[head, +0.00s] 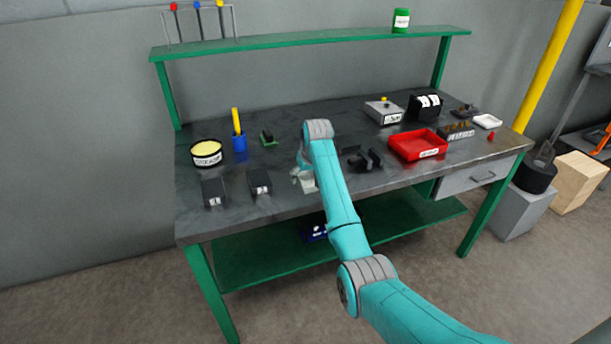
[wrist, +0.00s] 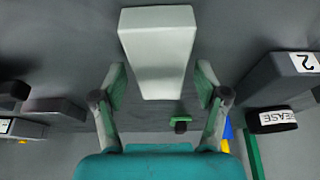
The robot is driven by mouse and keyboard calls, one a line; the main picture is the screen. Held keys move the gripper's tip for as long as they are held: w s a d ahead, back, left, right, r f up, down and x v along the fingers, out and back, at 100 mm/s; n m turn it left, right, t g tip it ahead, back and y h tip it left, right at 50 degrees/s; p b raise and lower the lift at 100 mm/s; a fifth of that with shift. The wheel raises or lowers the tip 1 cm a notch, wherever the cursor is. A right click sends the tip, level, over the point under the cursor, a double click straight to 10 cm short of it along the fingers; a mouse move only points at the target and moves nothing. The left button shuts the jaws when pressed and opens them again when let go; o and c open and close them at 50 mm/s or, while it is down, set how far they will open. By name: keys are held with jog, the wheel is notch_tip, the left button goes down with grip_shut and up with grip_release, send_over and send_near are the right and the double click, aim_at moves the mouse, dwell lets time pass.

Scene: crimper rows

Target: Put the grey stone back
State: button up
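The grey stone, a pale grey block (wrist: 158,62), lies centred between my gripper's fingers in the wrist view and lines up with them. My gripper (wrist: 161,82) appears shut on its two sides. In the head view my gripper (head: 304,176) is over the front middle of the bench, with the pale stone (head: 308,185) at its fingertips. The stone looks raised off the bench top; its underside is hidden. A black holder-like piece (head: 369,160) stands just right of my gripper.
Two dark boxes (head: 214,192) (head: 260,182) stand left of my gripper on the bench (head: 290,205). Behind them are a yellow-topped grease tin (head: 206,152), a blue cup (head: 239,143) and a small green-and-black piece (head: 267,138). A red tray (head: 417,146) sits to the right.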

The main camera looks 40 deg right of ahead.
jog(key=v, duration=1.2)
jog(key=shift+s+r, duration=0.1)
jog(key=shift+s, duration=0.05)
dwell(0.5)
